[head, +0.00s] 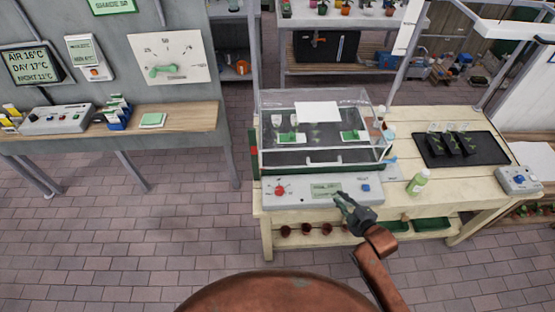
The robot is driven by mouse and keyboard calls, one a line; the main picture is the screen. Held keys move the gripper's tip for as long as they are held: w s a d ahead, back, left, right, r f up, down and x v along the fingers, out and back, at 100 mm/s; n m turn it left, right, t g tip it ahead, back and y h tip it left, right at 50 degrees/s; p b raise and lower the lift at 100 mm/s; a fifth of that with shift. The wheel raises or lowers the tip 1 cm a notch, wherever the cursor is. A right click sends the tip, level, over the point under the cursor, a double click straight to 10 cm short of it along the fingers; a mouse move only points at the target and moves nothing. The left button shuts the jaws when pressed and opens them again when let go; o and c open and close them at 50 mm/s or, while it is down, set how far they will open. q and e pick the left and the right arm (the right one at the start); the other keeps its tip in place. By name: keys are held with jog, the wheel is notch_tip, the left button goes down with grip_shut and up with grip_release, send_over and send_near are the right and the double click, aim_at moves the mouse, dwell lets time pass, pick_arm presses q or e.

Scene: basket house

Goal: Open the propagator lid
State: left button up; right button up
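The propagator stands on the pale wooden bench. Its clear lid (275,103) appears to be down over the dark green base (325,169). A white sheet or label (318,112) shows at the lid's top, and small plants and green-and-white cards are visible through it. A grey control panel (300,192) with a red knob, small display and blue button is in front. My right gripper (343,201) is over the panel's right part, near the display and in front of the lid's front edge. Its fingers are small and dark, so their opening is unclear. My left gripper is out of view.
A black tray (486,149) with dark pots and a blue-button box (518,181) are farther right. A wooden shelf (185,116) with a control box is at left. Brick floor in front is clear.

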aim_at(326, 164)
jog(key=w+a+r+n+y, duration=0.1)
jog(key=w+n, duration=0.1)
jog(key=w, duration=0.2)
jog(key=w+a+r+n+t, duration=0.1)
jog(key=w+a, duration=0.1)
jog(key=w, duration=0.3)
jog(key=w+a+r+n+t+y, duration=0.1)
jog(key=w+a+r+n, duration=0.1)
jog(key=w, duration=0.2)
jog(key=shift+w+r+n+y, duration=0.1)
jog(key=shift+w+n+y, duration=0.2)
jog(key=shift+w, duration=0.1)
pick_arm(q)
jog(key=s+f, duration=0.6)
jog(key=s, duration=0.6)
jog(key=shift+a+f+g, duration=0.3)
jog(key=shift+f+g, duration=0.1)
pick_arm(e)
jog(key=shift+c, duration=0.4)
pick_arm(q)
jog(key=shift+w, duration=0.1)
pick_arm(e)
grip_shut()
